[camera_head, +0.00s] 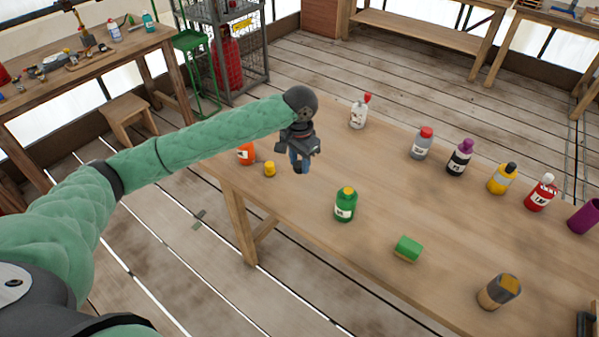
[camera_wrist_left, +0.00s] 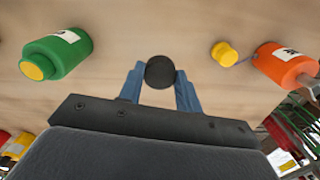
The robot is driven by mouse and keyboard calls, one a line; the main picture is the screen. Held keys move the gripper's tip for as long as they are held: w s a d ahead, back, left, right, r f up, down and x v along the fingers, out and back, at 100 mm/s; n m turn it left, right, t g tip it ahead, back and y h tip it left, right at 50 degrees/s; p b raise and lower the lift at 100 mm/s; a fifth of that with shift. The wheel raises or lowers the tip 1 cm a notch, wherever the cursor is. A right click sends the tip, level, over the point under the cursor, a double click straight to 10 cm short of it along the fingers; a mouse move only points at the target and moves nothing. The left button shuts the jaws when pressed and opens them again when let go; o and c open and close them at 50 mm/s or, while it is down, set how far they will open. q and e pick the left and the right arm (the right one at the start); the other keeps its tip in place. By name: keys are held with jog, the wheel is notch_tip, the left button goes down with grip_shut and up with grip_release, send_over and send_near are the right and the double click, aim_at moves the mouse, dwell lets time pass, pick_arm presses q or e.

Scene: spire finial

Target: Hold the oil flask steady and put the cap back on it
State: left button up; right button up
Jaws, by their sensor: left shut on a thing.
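My left gripper (camera_head: 300,166) is above the far left part of the table, its fingers pointing down. In the left wrist view its blue fingers (camera_wrist_left: 160,92) are shut on a small dark round thing (camera_wrist_left: 160,72), which looks like a cap. An orange bottle (camera_head: 246,154) stands left of it, partly hidden by my arm; it also shows in the left wrist view (camera_wrist_left: 284,64). A small yellow piece (camera_head: 269,169) is beside that bottle. A green bottle with a yellow top (camera_head: 346,205) stands nearer. I cannot tell which bottle is the oil flask. My right gripper is not clearly seen.
The wooden table (camera_head: 385,180) has free room around its middle. A purple cup-like thing (camera_head: 585,216) is tilted.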

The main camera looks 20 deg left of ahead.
pick_arm(q)
jog(key=shift+r, duration=0.3)
jog(key=shift+s+a+f+n, duration=0.15)
jog(key=shift+s+f+n, duration=0.45)
jog(key=shift+s+n, duration=0.5)
jog(key=shift+s+a+f+n, duration=0.2)
jog(key=shift+s+f+n, duration=0.35)
jog(key=shift+s+n, duration=0.5)
jog(key=shift+s+a+f+n, duration=0.15)
jog(key=shift+s+f+n, duration=0.55)
jog(key=shift+s, duration=0.7)
jog(key=shift+r, duration=0.1)
